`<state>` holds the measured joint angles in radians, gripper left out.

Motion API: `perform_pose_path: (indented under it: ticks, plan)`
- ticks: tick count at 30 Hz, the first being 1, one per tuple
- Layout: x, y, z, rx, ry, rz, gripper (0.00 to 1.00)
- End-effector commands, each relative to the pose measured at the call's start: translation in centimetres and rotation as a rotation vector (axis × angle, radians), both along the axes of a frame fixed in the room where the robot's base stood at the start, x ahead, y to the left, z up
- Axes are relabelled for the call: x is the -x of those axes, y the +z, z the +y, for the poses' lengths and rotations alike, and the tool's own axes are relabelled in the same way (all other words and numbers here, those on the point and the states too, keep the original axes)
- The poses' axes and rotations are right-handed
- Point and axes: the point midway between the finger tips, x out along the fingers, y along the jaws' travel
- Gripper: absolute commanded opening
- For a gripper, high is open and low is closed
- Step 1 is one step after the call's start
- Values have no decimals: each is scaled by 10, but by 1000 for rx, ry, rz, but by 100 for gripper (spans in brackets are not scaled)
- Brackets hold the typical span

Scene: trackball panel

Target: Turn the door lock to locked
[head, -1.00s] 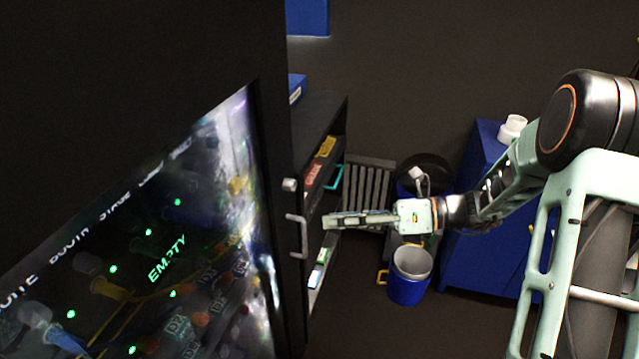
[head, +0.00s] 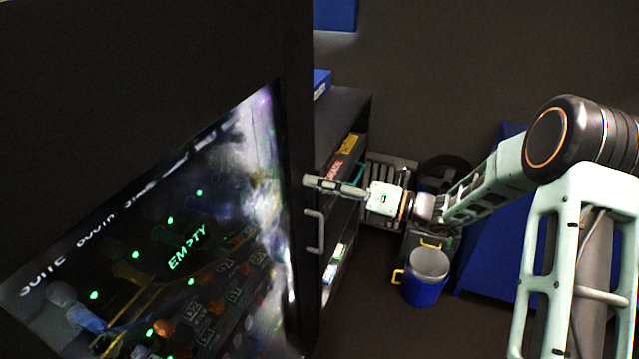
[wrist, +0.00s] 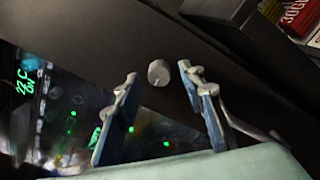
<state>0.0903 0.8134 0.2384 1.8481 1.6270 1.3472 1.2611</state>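The door lock is a small round grey knob (wrist: 158,73) on the dark door (head: 297,130), above the door's grey pull handle (head: 316,232). In the wrist view the knob lies between the tips of my gripper (wrist: 157,74), and its fingers stand apart on either side. The handle also shows in the wrist view (wrist: 245,123), just right of the right finger.
The door's glass pane (head: 235,215) shows glowing green marks and the word EMPTY. A dark shelf (head: 345,105) with boxes stands behind the door edge. A blue bucket (head: 427,287) stands on the floor below my arm. A blue cabinet (head: 490,245) is at right.

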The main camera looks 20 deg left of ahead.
Motion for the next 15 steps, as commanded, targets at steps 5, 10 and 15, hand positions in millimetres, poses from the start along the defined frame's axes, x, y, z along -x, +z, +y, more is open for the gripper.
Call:
perform_pose_path:
  ticks: [5, 10, 15]
  plan:
    - [0, 0, 6, 1, 1, 0, 37]
    - [0, 0, 5, 0, 0, -1, 37]
    - [0, 0, 5, 0, 0, -1, 19]
